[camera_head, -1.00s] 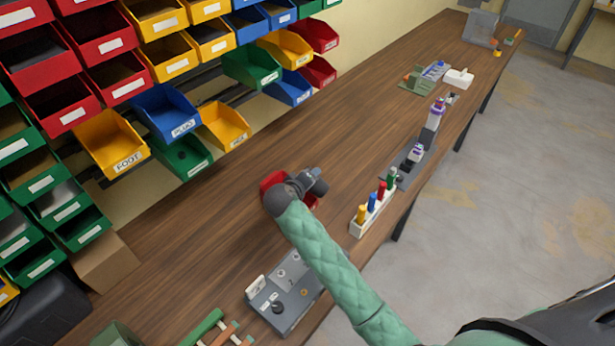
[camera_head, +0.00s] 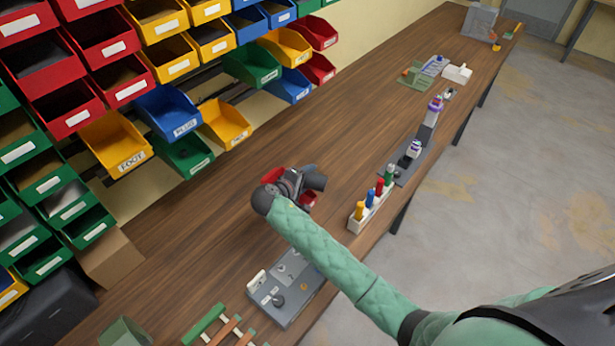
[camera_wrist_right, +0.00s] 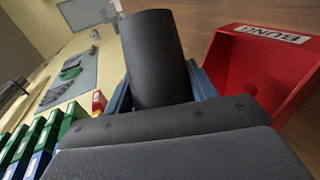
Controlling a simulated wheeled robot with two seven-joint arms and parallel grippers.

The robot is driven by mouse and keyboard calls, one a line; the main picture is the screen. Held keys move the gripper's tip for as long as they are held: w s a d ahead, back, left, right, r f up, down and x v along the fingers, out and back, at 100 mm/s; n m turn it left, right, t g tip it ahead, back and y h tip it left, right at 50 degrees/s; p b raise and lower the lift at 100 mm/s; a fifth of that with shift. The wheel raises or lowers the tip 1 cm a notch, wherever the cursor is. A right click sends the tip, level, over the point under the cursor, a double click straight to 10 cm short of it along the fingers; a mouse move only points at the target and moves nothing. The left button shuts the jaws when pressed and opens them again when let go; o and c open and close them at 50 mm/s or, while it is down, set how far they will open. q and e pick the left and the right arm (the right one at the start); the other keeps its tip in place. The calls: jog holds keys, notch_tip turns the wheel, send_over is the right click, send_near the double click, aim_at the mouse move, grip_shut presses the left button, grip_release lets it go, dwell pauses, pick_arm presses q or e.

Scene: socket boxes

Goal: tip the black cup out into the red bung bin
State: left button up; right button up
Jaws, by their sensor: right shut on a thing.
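The black cup (camera_wrist_right: 155,58) is held between the blue fingers of my right gripper (camera_wrist_right: 160,95) in the right wrist view. The red bin (camera_wrist_right: 262,72), labelled BUNG, stands beside the cup at the right of the wrist view. In the head view the red bin (camera_head: 308,200) is on the bench, mostly hidden under my right gripper and wrist. My left gripper is not in view.
A white rack (camera_head: 357,222) with coloured pegs stands right of the bin. A grey box with switches (camera_head: 285,291) is nearer on the bench (camera_head: 205,225). Racked bins (camera_head: 225,124) line the wall at left. Bare bench lies left of the red bin.

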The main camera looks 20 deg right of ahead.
jog(key=shift+w+a+r+n+h+p, duration=0.1)
jog(key=shift+r+n+h+p, duration=0.05)
jog(key=shift+n+h+p, duration=0.35)
jog(key=shift+a, duration=0.1)
jog(key=n+h, duration=0.1)
jog(key=w+a+n+h, duration=0.1)
jog(key=n, duration=0.1)
jog(key=shift+a+n+h, duration=0.15)
jog(key=shift+n+h, duration=0.15)
jog(key=shift+w+a+r+n+h, duration=0.1)
jog(key=shift+w+a+n+h, duration=0.2)
jog(key=shift+n, duration=0.35)
jog(key=shift+w+a+n+h, duration=0.15)
jog(key=shift+a+n+h, duration=0.25)
jog(key=shift+n, duration=0.3)
jog(key=shift+w+a+r+n+h, duration=0.1)
jog(key=shift+w+a+n+h, duration=0.1)
jog(key=shift+n+h, duration=0.35)
